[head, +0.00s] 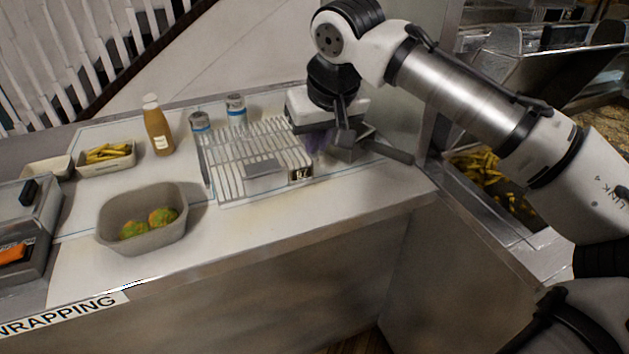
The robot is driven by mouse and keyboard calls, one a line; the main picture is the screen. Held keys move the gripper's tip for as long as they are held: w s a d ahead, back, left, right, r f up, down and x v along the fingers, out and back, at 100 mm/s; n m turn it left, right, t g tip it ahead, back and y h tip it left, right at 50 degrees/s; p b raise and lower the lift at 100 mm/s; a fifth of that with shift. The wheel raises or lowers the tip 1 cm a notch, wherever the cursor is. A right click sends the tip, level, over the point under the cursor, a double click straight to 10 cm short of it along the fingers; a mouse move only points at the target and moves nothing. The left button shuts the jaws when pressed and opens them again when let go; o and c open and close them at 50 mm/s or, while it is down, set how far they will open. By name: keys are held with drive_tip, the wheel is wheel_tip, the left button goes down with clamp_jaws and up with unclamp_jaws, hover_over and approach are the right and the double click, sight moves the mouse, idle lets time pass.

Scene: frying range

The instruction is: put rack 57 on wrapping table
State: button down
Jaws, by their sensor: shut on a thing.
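Rack 57 (238,163) is a flat wire rack with a small tag reading 57 at its front right corner. It is over the back right part of the white wrapping table (240,215), roughly level. I cannot tell whether its whole underside touches the tabletop. My gripper (343,145) is at the right end of the rack, shut on its dark handle (390,152). The fingers hide part of that handle.
Two blue-banded shakers (236,108) stand behind the rack. A sauce bottle (157,125), a tray of fries (107,156) and a grey bin with green-orange balls (188,205) are to the left. A fries bin (503,203) is right. The table's front strip is clear.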

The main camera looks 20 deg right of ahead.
wheel_tip(320, 180, down, 10)
drive_tip(key=shift+f+p, duration=0.1)
drive_tip(key=shift+p, duration=0.2)
drive_tip(key=c, duration=1.5)
unclamp_jaws()
drive_tip(key=shift+c, duration=0.2)
drive_tip(key=v, duration=1.2)
drive_tip(key=shift+b, duration=0.45)
drive_tip(key=shift+a, duration=0.15)
